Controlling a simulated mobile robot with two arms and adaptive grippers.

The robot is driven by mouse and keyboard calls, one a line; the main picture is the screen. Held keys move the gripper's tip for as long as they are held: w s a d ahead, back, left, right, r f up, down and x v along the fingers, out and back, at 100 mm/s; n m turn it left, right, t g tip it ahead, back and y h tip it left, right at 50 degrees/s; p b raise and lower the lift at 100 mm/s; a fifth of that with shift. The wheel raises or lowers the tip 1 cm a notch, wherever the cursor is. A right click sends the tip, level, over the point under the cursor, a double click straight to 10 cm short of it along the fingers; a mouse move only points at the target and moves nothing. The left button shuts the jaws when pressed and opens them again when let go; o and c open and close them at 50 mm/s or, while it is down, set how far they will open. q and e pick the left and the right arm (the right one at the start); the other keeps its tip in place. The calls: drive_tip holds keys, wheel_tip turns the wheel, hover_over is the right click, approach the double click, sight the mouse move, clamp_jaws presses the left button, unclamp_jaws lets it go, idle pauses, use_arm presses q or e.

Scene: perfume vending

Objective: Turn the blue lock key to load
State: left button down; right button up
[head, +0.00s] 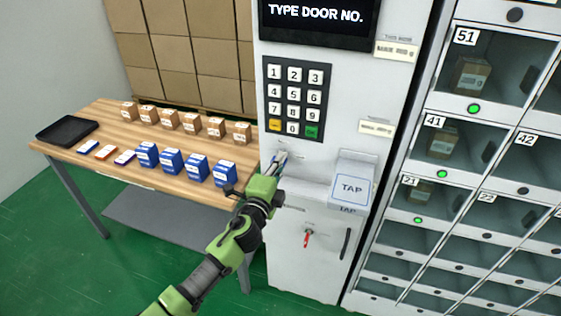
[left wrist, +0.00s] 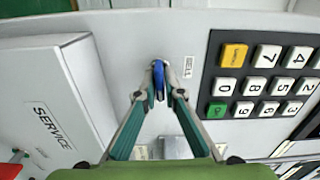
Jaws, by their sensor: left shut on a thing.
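The blue lock key (left wrist: 159,82) sits in the front panel of the vending machine, beside the keypad. In the left wrist view its blue grip shows edge-on between my fingertips and runs up and down in the picture. My left gripper (left wrist: 159,92) is shut on it, with a fingertip on each side. In the head view my left gripper (head: 276,163) is at the panel just below the keypad and mostly hides the key. A small label (left wrist: 188,67) beside the key appears to read SELL. My right gripper is not in view.
The keypad (head: 294,99) is above my gripper, and a TAP reader box (head: 352,187) juts out to its right. A red key (head: 307,238) is on the lower panel. A wooden table (head: 122,161) with blue and brown boxes stands left. Numbered lockers (head: 466,123) stand right.

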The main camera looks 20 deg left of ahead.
use_arm(q)
drive_tip(key=shift+m, duration=0.5)
drive_tip(key=c, duration=2.2)
unclamp_jaws()
drive_tip(key=s, duration=1.2)
drive_tip(key=shift+a, duration=0.15)
drive_tip(key=shift+f, duration=0.15)
